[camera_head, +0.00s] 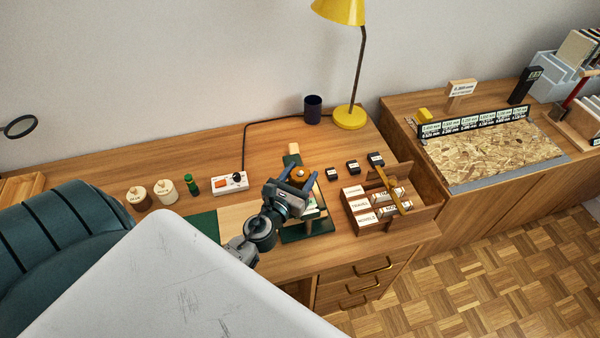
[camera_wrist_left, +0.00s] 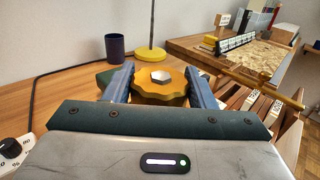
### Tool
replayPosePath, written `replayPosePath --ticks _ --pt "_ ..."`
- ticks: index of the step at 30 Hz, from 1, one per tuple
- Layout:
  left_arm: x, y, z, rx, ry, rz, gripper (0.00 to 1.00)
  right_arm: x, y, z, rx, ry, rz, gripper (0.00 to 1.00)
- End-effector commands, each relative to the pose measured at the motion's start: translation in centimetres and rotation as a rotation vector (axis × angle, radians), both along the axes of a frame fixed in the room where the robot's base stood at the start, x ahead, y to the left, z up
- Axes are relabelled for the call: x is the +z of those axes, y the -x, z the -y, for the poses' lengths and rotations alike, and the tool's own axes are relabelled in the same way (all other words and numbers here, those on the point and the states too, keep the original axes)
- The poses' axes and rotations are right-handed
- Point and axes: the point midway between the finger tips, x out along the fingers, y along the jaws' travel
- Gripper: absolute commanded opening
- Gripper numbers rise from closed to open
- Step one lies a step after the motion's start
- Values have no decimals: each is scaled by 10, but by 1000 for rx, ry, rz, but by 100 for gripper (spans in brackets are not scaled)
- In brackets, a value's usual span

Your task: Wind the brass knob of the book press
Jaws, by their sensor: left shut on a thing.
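The book press (camera_head: 305,226) is dark green and stands near the front edge of the desk. Its brass knob (camera_head: 299,174) is on top, and it also shows in the left wrist view (camera_wrist_left: 159,87) as a scalloped golden disc with a pale hexagonal nut in its middle. My left gripper (camera_head: 296,178) is shut on the knob, one blue finger on each side; the fingers also show in the left wrist view (camera_wrist_left: 159,84). The gripper and wrist hide much of the press. My right gripper is in neither view.
A wooden box with cards (camera_head: 367,232) and a brass bar stands close right of the press. Small black blocks (camera_head: 353,167) lie behind it.

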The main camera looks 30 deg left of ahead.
Motion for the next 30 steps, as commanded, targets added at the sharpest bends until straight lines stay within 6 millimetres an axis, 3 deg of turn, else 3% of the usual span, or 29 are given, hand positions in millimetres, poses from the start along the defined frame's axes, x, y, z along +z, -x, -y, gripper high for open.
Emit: replayPosePath --ticks 16,17,20,30 --pt "0 0 0 24 -1 0 28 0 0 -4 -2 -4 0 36" --pt "0 0 0 24 -1 0 54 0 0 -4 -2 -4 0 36" --pt "0 0 0 23 -1 0 71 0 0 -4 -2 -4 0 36" --pt "-1 4 1 23 0 -1 71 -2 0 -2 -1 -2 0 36"
